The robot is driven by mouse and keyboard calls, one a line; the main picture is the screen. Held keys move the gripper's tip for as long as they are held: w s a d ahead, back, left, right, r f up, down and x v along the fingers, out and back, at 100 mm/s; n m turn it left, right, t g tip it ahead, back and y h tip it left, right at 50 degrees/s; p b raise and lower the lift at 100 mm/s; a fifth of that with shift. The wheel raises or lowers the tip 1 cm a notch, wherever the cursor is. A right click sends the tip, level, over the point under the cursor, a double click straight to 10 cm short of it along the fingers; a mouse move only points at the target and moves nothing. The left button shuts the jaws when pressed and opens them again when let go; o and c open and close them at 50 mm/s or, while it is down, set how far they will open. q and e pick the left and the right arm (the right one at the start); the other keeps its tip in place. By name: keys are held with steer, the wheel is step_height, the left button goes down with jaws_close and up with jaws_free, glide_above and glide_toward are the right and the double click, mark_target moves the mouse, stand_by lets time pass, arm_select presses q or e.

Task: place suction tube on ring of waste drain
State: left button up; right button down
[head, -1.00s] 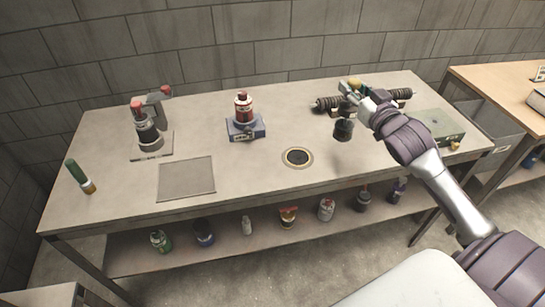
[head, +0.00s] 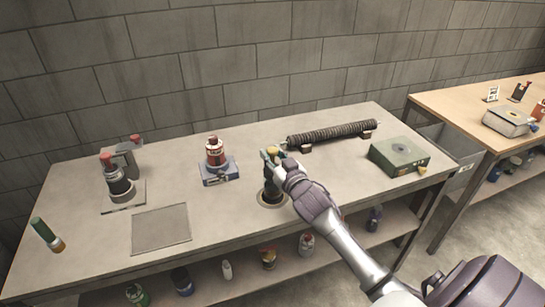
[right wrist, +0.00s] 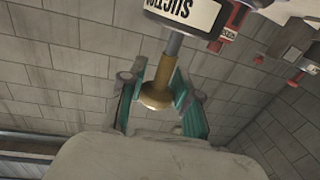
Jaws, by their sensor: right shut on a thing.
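The suction tube (head: 271,186) is a dark cylinder with a brass-yellow knob on top. My right gripper (head: 272,157) is shut on its top part and holds it upright over the waste drain. The drain's ring (head: 271,206) is set in the bench top, and the tube hides much of it. I cannot tell whether the tube's lower end touches the ring. In the right wrist view the teal fingers (right wrist: 160,100) close around the brass part, with a white label reading "SUCTI" on the tube's body (right wrist: 186,14). My left gripper is not in view.
A red-topped bottle on a blue block (head: 217,170) stands left of the drain. A ribbed dark mesh tube (head: 333,132) lies on supports behind. A green box (head: 399,157) sits right. A grey plate (head: 160,229) lies front left. A red-capped device (head: 119,180) stands far left.

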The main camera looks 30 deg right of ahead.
steer(key=shift+f, duration=0.45)
steer(key=c, duration=0.8)
jaws_free()
steer(key=s, duration=0.4)
steer(key=s+a, duration=0.1)
steer(key=s, duration=0.3)
steer(key=s+b, duration=0.1)
steer(key=s, duration=0.3)
steer(key=shift+a, duration=0.25)
